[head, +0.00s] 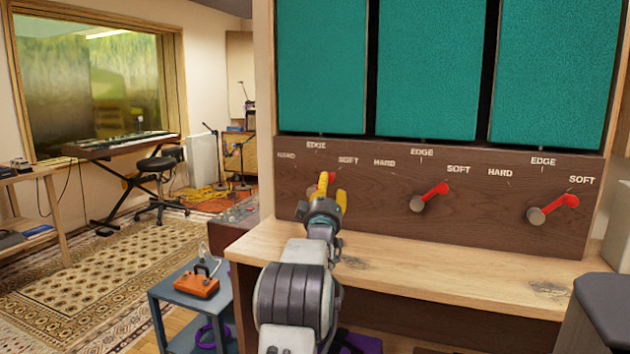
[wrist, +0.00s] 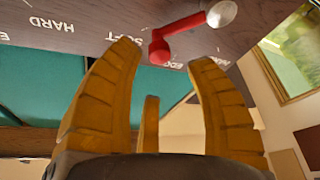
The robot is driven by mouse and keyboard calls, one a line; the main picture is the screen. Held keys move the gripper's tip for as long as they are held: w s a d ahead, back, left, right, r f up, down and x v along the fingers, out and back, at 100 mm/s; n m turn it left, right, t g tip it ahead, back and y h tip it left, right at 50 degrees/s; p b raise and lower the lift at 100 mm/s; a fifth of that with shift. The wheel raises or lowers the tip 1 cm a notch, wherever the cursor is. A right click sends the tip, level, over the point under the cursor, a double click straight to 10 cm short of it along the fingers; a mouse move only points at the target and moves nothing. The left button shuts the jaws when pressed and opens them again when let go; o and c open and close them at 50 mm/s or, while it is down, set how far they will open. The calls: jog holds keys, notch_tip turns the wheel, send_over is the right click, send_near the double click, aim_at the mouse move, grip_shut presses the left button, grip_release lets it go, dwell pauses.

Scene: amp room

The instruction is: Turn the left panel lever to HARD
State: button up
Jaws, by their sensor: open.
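The left lever is red with a round metal hub. In the head view only a bit of its red handle (head: 332,177) shows behind my gripper. In the upside-down wrist view the lever (wrist: 182,27) points from its hub toward the SOFT side. My gripper (head: 333,188) has yellow fingers and is open in front of the left lever. In the wrist view the handle's end appears between and just beyond the spread fingertips (wrist: 165,52); I cannot tell whether they touch. HARD, EDGE and SOFT labels arc above the lever on the dark wooden panel (head: 470,215).
The middle lever (head: 430,197) and right lever (head: 553,208) are also red and point toward SOFT. A wooden ledge (head: 440,275) runs below the panel. A blue cart (head: 185,325) with an orange box (head: 197,284) stands at lower left.

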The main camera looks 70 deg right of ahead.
aim_at(329, 176)
jog(key=shift+p+x, duration=0.6)
jog(key=shift+x, duration=2.65)
jog(key=shift+o, duration=0.2)
grip_shut()
